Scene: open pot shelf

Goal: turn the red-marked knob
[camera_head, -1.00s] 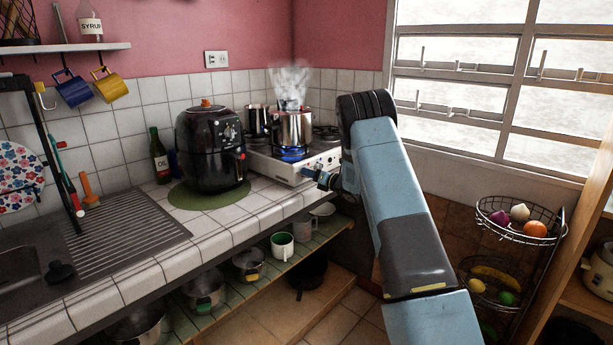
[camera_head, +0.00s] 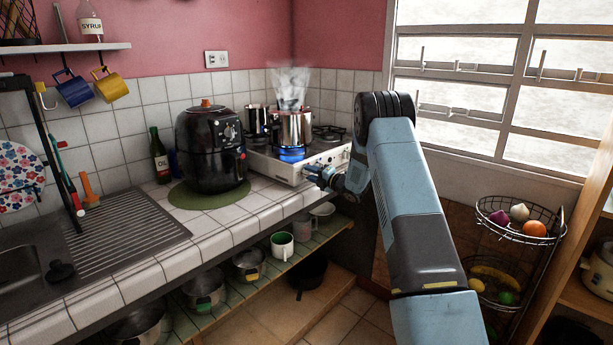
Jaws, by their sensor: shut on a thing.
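A white stove (camera_head: 284,167) stands at the back corner of the tiled counter. Its front panel carries small dark knobs; a red mark is too small to make out. A steel pot (camera_head: 291,128) steams on a burner with a blue flame under it. My gripper (camera_head: 308,172) is at the stove's front panel, at the left end of my blue arm. Its jaws appear closed at the panel around something small, which the fingers hide. I cannot see which knob it is.
A black air fryer (camera_head: 210,148) stands on a green mat (camera_head: 184,197) left of the stove. An open shelf (camera_head: 262,268) with pots and mugs runs below the counter. A wire fruit basket (camera_head: 520,232) stands at right. The floor below my arm looks clear.

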